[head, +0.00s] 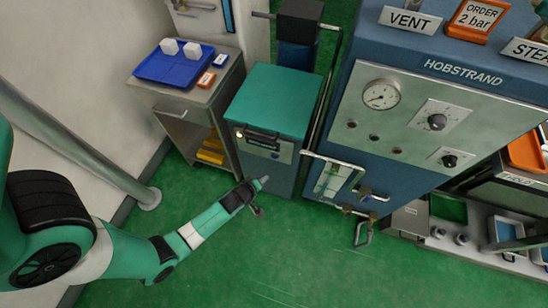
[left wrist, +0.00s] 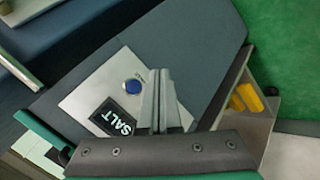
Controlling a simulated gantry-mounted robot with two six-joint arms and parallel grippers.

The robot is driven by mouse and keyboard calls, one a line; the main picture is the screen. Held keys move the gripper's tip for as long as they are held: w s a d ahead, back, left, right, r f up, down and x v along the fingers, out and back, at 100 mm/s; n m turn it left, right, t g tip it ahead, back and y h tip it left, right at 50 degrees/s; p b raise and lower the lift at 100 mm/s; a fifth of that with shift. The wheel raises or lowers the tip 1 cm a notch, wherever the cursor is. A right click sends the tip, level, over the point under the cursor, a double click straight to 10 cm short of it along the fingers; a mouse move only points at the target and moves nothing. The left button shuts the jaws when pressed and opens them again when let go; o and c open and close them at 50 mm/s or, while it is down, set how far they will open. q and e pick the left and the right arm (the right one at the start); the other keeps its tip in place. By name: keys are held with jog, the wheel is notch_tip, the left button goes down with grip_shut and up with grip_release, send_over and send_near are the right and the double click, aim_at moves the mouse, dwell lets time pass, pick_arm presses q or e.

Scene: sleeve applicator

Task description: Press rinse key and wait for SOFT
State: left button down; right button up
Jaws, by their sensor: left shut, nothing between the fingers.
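The softener is a grey cabinet with a teal lid (head: 276,97). In the left wrist view its pale front panel (left wrist: 88,92) carries a round blue key (left wrist: 133,87) and a black display (left wrist: 113,118) reading SALT. The display in the head view (head: 262,146) is too small to read. My left gripper (head: 264,183) is shut and empty in front of the cabinet, below the panel in the head view. In the left wrist view its fingertips (left wrist: 159,73) appear just right of the blue key. I cannot tell whether they touch the panel. My right gripper is not in view.
A steel cart (head: 170,97) with a blue tray (head: 160,70) stands left of the softener. The blue HOBSTRAND machine (head: 455,75), with a gauge, knobs and projecting pipework (head: 333,180), stands to the right. The green floor (head: 290,250) in front is clear.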

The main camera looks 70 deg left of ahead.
aim_at(274, 156)
pick_arm(q)
jog(key=w+a+b, duration=0.1)
jog(key=w+a, duration=0.4)
jog(key=shift+a+b, duration=0.15)
jog(key=shift+b, duration=0.25)
dwell(1.8)
jog(key=shift+w+a+r, duration=0.1)
jog(key=shift+w+a, duration=0.15)
jog(key=shift+a, duration=0.05)
jog(key=shift+w+a+b, duration=0.25)
jog(key=shift+b, duration=0.1)
dwell(0.6)
jog(key=shift+s+d+p, duration=0.5)
jog(key=shift+s+d, duration=0.05)
dwell(0.4)
